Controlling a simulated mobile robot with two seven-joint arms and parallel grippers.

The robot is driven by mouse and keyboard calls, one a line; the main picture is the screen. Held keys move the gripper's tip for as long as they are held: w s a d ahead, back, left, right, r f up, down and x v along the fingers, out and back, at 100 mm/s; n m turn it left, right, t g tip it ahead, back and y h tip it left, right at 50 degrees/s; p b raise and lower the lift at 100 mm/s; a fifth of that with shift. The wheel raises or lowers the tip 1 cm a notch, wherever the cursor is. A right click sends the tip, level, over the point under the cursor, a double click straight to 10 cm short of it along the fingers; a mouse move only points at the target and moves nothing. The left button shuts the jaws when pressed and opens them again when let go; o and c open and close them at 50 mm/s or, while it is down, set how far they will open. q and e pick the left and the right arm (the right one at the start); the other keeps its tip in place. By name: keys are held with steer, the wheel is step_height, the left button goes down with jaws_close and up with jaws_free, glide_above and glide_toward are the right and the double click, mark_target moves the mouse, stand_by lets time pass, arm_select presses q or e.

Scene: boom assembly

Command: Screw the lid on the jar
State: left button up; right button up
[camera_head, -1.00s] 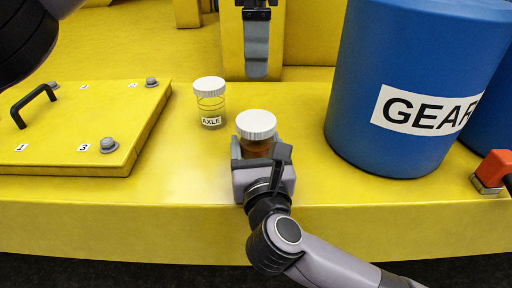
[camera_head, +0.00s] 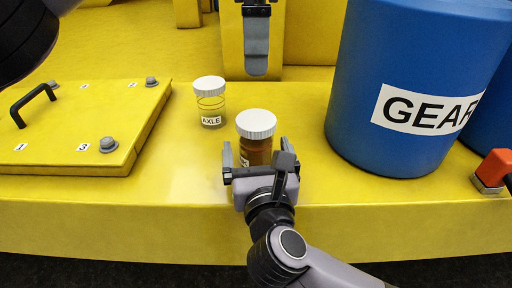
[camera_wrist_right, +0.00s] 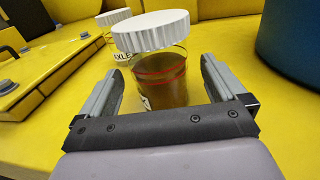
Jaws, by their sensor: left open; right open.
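The jar (camera_head: 255,152) with brown contents stands upright near the table's front edge. Its white ribbed lid (camera_head: 256,123) sits on top; whether it is screwed down cannot be told. The jar (camera_wrist_right: 163,88) and lid (camera_wrist_right: 150,30) also show in the right wrist view. My right gripper (camera_head: 256,146) is open, its fingers on either side of the jar with gaps, palm on the near side. My left gripper (camera_head: 257,74) hangs fingers down behind and above the jar, clear of the lid. It is open, seen edge-on, so one finger hides the other.
A second white-lidded jar labelled AXLE (camera_head: 211,104) stands behind left. A raised yellow plate (camera_head: 75,125) with bolts and a black handle lies left. The yellow surface (camera_head: 180,185) at front left is clear.

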mark_target(258, 155)
steer(key=shift+s+d, duration=0.2)
steer(key=shift+s, duration=1.15)
steer(key=shift+s+d, duration=0.15)
steer(key=shift+s, duration=1.15)
